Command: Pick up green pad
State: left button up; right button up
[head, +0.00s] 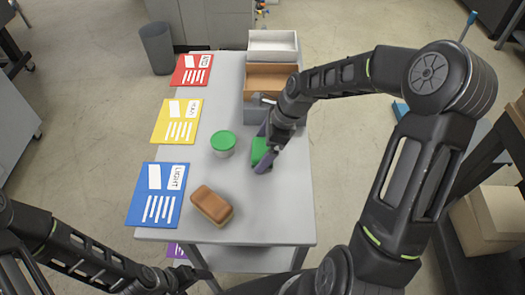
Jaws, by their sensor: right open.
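The green pad (259,150) lies on the grey table (288,205), right of the middle. My right gripper (265,158) is over it, with open jaws around or just above the pad and part of the pad hidden behind the fingers. I cannot tell whether the fingers touch it. My left arm comes in at the lower left, and its gripper is not clearly visible.
A green-lidded tub (223,143) stands left of the pad. A brown block (212,206) lies nearer. Blue (146,208), yellow (167,134) and red (184,77) cards line the left edge. Open boxes (262,80) stand at the back.

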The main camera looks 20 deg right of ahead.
aim_at(263, 148)
jog(key=c, duration=1.5)
jog(key=shift+o, duration=0.2)
notch_tip(263, 148, up, 10)
jog(key=shift+r+b, duration=0.1)
jog(key=shift+b, duration=0.45)
jog(key=shift+s, duration=0.1)
